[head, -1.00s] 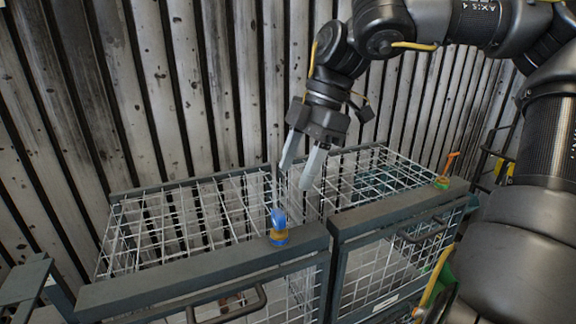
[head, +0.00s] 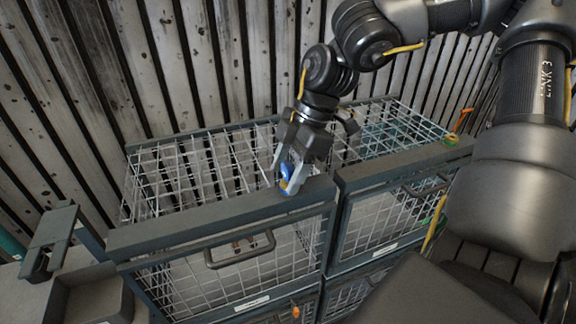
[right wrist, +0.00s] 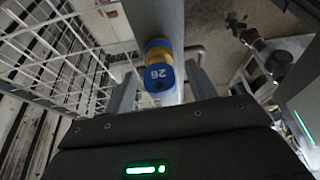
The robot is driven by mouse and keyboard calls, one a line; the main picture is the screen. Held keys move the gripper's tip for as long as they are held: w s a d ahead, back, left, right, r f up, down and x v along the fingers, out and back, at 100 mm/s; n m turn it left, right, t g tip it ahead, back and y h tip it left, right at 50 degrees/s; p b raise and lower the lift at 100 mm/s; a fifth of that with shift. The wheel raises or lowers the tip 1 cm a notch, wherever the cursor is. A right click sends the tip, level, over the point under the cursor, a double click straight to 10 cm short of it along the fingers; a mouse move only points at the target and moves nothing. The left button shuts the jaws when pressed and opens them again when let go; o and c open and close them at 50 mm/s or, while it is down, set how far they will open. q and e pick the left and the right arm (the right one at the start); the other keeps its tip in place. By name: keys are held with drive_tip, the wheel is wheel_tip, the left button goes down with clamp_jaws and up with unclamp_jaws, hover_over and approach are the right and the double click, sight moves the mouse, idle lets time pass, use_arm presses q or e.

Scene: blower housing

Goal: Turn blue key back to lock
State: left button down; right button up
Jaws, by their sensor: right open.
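The blue key (head: 286,172) stands on the top front rail of the left wire cage, on a yellow lock body. In the right wrist view the blue key (right wrist: 158,77) bears the number 26, with the yellow and blue lock (right wrist: 158,50) behind it. My right gripper (head: 291,178) is open, its two fingers down on either side of the key. In the wrist view the key lies between the fingers, with gaps visible on both sides. The fingers partly hide the lock in the head view. My left gripper is not in view.
The left cage's front rail (head: 215,222) runs beside a second wire cage (head: 395,125) on the right. An orange key (head: 462,118) stands on that cage's rail. A handle (head: 240,250) juts from the left door. A corrugated wall (head: 200,60) rises behind.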

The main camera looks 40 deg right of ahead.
drive_tip(key=shift+c, duration=0.2)
drive_tip(key=c, duration=1)
